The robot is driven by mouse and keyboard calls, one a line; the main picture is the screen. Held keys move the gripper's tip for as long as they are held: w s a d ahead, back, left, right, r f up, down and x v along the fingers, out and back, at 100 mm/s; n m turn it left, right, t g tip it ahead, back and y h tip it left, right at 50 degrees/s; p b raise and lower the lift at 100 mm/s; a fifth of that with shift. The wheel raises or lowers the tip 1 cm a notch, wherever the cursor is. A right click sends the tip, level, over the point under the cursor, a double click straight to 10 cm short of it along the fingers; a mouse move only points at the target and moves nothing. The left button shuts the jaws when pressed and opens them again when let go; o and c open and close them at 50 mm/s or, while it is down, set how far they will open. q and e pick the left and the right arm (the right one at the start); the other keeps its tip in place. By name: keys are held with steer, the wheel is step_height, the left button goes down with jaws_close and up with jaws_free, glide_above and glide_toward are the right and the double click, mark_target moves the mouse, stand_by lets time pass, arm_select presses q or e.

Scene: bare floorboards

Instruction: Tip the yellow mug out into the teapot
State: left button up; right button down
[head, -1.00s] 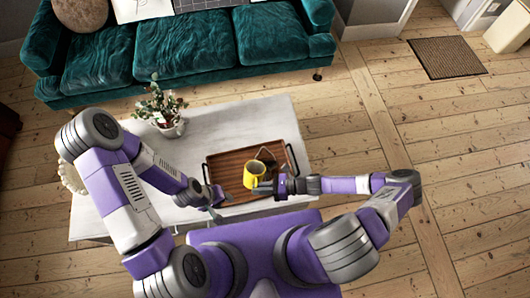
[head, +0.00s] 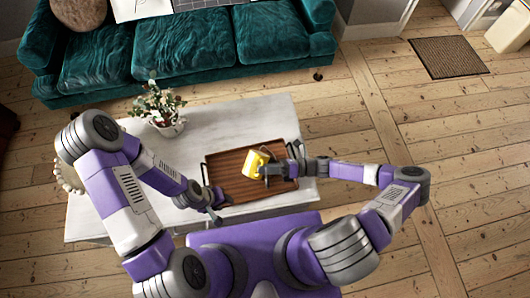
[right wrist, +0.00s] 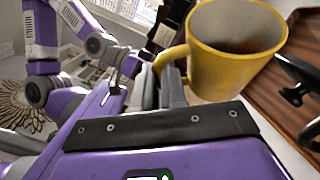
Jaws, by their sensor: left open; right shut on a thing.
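The yellow mug (head: 254,161) is held over the wooden tray and looks tilted in the head view. My right gripper (head: 270,170) is shut on its handle from the right. In the right wrist view the mug (right wrist: 232,60) shows its rim and brownish inside, with the gripper fingers (right wrist: 172,88) at the handle. I cannot tell what it contains. My left gripper (head: 216,207) is open and empty near the tray's front left corner.
The brown tray (head: 230,188) lies on a pale table (head: 222,124). A potted plant (head: 160,107) stands at the table's back left. A teal sofa (head: 185,45) is behind it. The tabletop between plant and tray is clear.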

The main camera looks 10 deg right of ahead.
steer(key=shift+w+d+r+m+y+b, duration=0.3)
steer(key=shift+w+r+m+b, duration=0.15)
steer(key=shift+m, duration=0.25)
steer(key=shift+w+d+r+m+t+y, duration=0.1)
steer(key=shift+w+r+m+t+y, duration=0.05)
steer(key=shift+r+m+t+y, duration=0.2)
steer(key=shift+w+d+f+m+y+b, duration=0.15)
steer(key=shift+w+d+m+b, duration=0.25)
steer(key=shift+b, duration=0.35)
steer(key=shift+w+d+f+m+y+b, duration=0.15)
steer(key=shift+w+d+m+b, duration=0.1)
steer(key=shift+w+m+b, duration=0.35)
steer(key=shift+d+f+b, duration=0.1)
steer(key=shift+b, duration=0.2)
steer(key=shift+w+d+r+m+t+y, duration=0.2)
steer(key=shift+w+m+t+y, duration=0.1)
steer(key=shift+m+t, duration=0.2)
steer(key=shift+w+d+r+m+t+y, duration=0.15)
steer(key=shift+w+d+m+t, duration=0.05)
steer(key=shift+w+m+t, duration=0.2)
steer(key=shift+w+d+r+m, duration=0.15)
steer(key=shift+w+d+m, duration=0.1)
steer(key=shift+m, duration=0.5)
